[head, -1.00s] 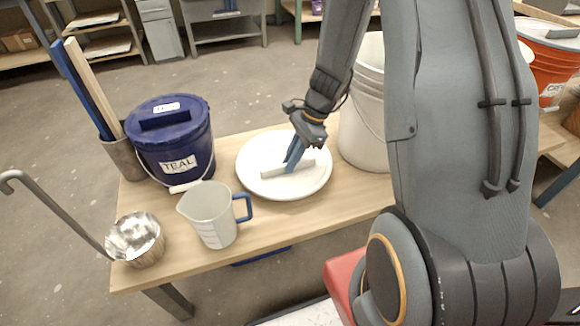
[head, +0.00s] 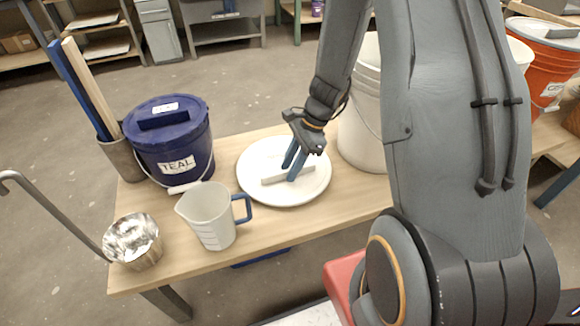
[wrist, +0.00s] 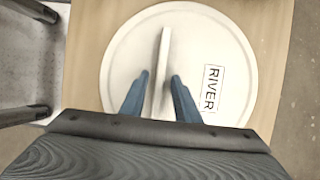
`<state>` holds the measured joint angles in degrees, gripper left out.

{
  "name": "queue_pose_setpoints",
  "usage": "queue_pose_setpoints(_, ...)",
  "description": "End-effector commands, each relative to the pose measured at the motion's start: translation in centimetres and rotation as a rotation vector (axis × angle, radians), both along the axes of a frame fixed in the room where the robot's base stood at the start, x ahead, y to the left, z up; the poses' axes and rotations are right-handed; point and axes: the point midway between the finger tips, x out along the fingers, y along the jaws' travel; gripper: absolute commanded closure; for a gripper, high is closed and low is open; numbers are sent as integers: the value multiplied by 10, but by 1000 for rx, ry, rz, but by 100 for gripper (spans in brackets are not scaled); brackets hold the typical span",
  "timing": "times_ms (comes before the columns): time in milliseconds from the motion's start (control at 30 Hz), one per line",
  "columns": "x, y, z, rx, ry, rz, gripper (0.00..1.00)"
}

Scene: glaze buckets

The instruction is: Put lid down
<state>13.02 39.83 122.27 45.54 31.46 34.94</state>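The round white lid (head: 255,185) lies flat on the wooden table, with its bar handle (head: 274,179) on top. The wrist view shows the lid (wrist: 232,45) with a RIVER label, and its upright handle (wrist: 164,55) between my fingers. My gripper (head: 291,171) is open, with one blue finger on each side of the handle. The wrist view shows a gap on both sides of the handle at my gripper (wrist: 159,78). A white bucket (head: 362,150) stands just right of the lid, partly hidden by my arm.
A clear measuring jug (head: 212,215) and a dark blue TEAL bucket (head: 175,150) stand left of the lid. A metal ladle (head: 133,240) is at the table's left front. A holder with sticks (head: 122,160) stands at the left back. Bare table (head: 265,228) lies in front of the lid.

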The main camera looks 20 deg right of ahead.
Motion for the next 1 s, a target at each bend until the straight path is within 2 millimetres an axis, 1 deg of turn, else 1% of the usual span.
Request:
queue_pose_setpoints(167, 1, -8, 21, -1, -4, -1, 71)
queue_pose_setpoints(400, 1, -27, 68, -1, -5, -1, 71)
queue_pose_setpoints(500, 1, -34, 85, -1, -5, -2, 71)
queue_pose_setpoints(600, 1, -40, 98, -1, -3, 0, 71)
queue_pose_setpoints(767, 0, -45, 110, -1, -2, 0, 71)
queue_pose_setpoints(867, -2, -40, 119, -6, -12, 36, 71)
queue_pose_setpoints(933, -7, -29, 130, -16, -31, 109, 71)
queue_pose_setpoints(1000, -16, -11, 147, -32, -63, 226, 71)
